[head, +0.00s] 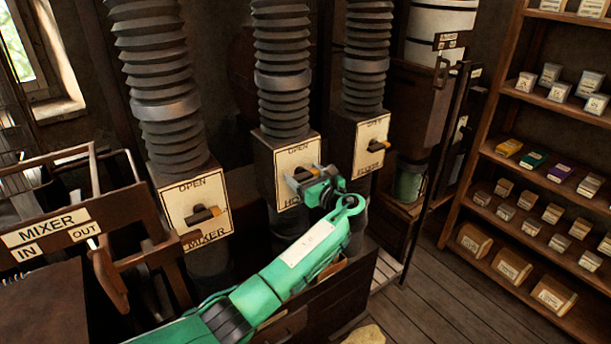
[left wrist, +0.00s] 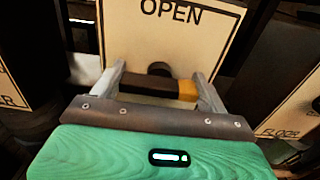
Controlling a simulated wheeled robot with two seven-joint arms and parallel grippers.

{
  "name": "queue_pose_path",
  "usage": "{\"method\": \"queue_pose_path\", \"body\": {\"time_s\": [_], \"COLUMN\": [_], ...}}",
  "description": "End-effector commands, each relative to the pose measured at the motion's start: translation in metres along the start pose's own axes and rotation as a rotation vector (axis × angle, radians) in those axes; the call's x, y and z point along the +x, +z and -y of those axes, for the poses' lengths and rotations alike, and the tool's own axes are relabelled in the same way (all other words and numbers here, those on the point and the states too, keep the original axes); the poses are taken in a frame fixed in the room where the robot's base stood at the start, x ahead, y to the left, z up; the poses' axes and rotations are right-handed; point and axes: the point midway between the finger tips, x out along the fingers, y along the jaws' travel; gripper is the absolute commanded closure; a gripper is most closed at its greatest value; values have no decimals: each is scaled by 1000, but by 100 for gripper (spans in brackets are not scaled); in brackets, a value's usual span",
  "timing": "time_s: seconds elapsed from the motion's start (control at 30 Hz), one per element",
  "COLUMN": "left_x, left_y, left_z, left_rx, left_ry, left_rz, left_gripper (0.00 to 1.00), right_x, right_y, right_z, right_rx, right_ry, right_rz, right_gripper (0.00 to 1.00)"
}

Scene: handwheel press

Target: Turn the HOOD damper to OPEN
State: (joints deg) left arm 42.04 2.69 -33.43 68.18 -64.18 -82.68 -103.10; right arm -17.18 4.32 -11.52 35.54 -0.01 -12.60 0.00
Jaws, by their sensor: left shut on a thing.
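The HOOD damper is the middle box (head: 265,165), with a cream plate marked OPEN at the top; its lower label is partly covered by my gripper. My left gripper (head: 304,178) is at this plate, shut on the damper's dark lever. In the left wrist view the lever (left wrist: 145,88) lies roughly crosswise below the word OPEN, with its yellow tip (left wrist: 187,91) to the right. The two grey fingers of my left gripper (left wrist: 160,88) stand at the lever's two ends. My right gripper is not in view.
The MIXER damper (head: 190,205) is to the left and the FLOOR damper (head: 370,140) to the right, close beside HOOD. Ribbed ducts (head: 283,70) rise above them. A wooden MIXER IN/OUT frame (head: 110,210) stands at left, shelves (head: 540,195) at right.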

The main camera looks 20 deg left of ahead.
Motion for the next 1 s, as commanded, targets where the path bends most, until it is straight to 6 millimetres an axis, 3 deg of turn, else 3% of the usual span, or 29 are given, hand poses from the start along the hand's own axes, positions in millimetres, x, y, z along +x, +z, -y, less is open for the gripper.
{"method": "queue_pose_path", "body": {"time_s": [0.37, 1.0], "left_x": [0, -1], "left_y": [-3, -7], "left_z": [-1, -3], "left_rx": [-114, -690], "left_ry": [0, -1], "left_rz": [0, -1], "left_gripper": [46, 46], "right_x": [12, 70], "right_y": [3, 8], "right_z": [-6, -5], "right_rx": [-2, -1], "right_ry": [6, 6], "right_rz": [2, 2], "right_gripper": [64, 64]}}
